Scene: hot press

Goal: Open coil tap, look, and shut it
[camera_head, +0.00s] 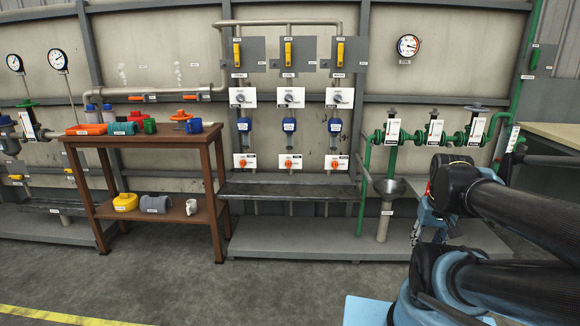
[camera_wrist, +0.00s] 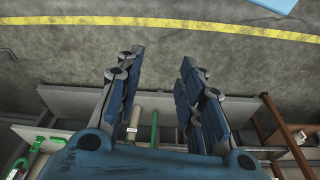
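My gripper (camera_wrist: 159,62) is open and empty in the wrist view, its blue fingers apart above bare floor. In the head view my arm covers the right side. The labels are too small to read, so I cannot tell which tap is the coil tap. Candidates are three green valves on a green pipe, left (camera_head: 391,133), middle (camera_head: 434,130) and right (camera_head: 474,128). Others are three orange taps low on the central columns, left (camera_head: 243,163), middle (camera_head: 289,163) and right (camera_head: 334,164). My gripper touches none of these.
A funnel (camera_head: 389,187) on a pipe stands below the green valves. A brown table (camera_head: 135,139) with loose valve parts stands left of the columns. A grey plinth (camera_head: 300,241) runs along the wall. The floor (camera_head: 235,296) in front is clear.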

